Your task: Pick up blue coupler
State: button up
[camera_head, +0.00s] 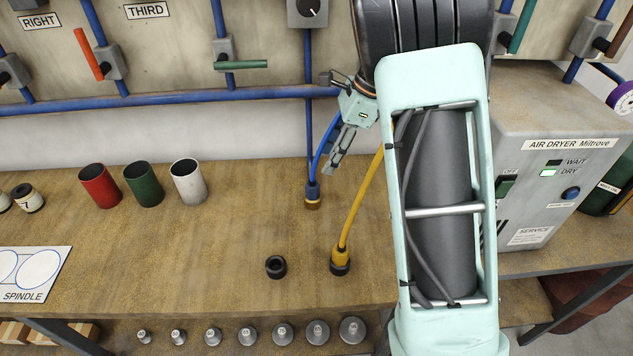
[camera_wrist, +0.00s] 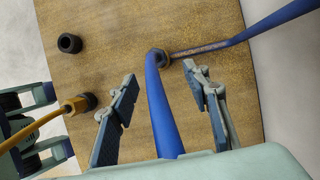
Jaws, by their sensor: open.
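The blue coupler (camera_head: 312,192) stands upright on the bench near its back, with a brass-coloured lower end and a blue hose rising from its top. In the wrist view the coupler (camera_wrist: 158,57) lies ahead between the fingertips, partly covered by the hose (camera_wrist: 160,110). My gripper (camera_head: 333,168) is just above and to the right of the coupler in the head view, pointing down. In the wrist view my gripper (camera_wrist: 160,74) is open, one finger on each side of the hose, with nothing clamped.
A yellow coupler (camera_head: 340,262) with a yellow hose stands at the front right, beside an empty black ring (camera_head: 276,266). A blue wall pipe (camera_head: 308,110) runs down behind the blue coupler. Red (camera_head: 100,188), green (camera_head: 144,186) and white (camera_head: 187,182) cups stand left. Bench between is clear.

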aim_at(313, 184)
jog(key=x, duration=0.5)
jog(key=shift+a+f, duration=0.15)
jog(key=shift+f, duration=0.05)
jog(key=shift+s+x, duration=0.2)
jog(key=shift+x, duration=1.15)
jog(key=shift+s+x, duration=0.15)
jog(key=shift+x, duration=1.2)
jog(key=shift+c, duration=0.4)
grip_shut()
jog(key=shift+r, duration=0.1)
